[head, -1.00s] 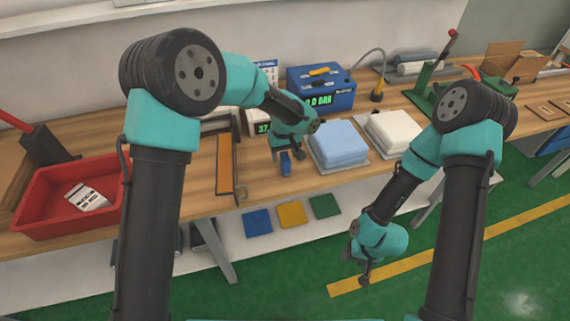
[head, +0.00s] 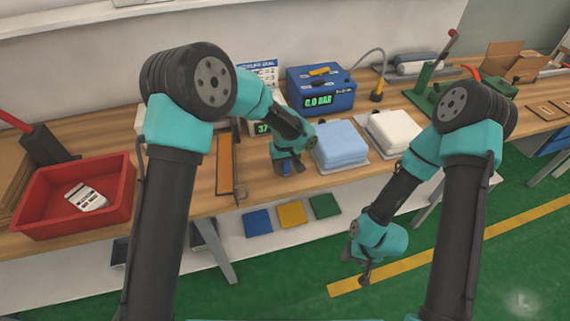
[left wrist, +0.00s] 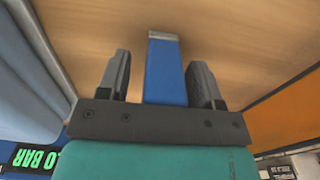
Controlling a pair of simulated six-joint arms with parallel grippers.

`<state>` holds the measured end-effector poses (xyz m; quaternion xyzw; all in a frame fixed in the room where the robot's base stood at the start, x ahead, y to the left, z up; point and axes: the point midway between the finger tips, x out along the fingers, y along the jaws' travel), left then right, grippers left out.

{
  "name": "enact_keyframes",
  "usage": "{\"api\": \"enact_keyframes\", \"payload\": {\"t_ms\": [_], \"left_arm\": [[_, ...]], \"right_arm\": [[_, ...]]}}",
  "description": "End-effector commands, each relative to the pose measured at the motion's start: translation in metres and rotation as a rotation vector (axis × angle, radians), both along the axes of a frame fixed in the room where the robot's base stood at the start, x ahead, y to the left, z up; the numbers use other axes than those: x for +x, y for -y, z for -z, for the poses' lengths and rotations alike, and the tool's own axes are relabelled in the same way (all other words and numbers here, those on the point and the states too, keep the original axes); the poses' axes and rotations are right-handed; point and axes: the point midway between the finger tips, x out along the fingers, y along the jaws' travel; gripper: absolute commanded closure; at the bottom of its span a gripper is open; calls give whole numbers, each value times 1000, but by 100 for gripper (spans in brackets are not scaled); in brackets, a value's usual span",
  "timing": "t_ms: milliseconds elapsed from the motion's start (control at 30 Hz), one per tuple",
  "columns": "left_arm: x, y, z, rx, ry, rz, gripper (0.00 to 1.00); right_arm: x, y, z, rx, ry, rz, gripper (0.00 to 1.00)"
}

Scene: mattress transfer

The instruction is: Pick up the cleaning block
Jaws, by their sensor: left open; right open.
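The blue cleaning block (left wrist: 165,75) stands between the two dark fingers of my left gripper (left wrist: 162,85) in the left wrist view. The fingers are open, with a gap on each side of the block. In the head view the block (head: 286,169) is mostly hidden under my left gripper (head: 290,166), near the table's front edge, left of the light-blue mattress. My right gripper (head: 363,276) hangs over the green floor in front of the table, open and holding nothing.
The light-blue mattress (head: 341,143) and a white mattress (head: 396,130) lie on trays close to the right. An L-shaped tool (head: 238,170) lies left of the left gripper. A red bin (head: 118,203) stands further left. A blue gauge box (head: 322,88) stands behind.

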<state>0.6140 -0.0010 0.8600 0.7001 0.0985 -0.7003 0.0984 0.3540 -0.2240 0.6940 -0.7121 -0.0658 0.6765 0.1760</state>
Motion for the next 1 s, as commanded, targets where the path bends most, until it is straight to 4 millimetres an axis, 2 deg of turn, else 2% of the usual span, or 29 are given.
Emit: {"api": "enact_keyframes", "payload": {"t_ms": [300, 900, 1000], "left_arm": [[0, 0, 0, 0, 0, 0, 40], [0, 0, -1, 0, 0, 0, 98], [0, 0, -1, 0, 1, 0, 99]], "right_arm": [[0, 0, 0, 0, 0, 0, 45], [0, 0, 0, 0, 0, 0, 45], [0, 0, 0, 0, 0, 0, 45]]}}
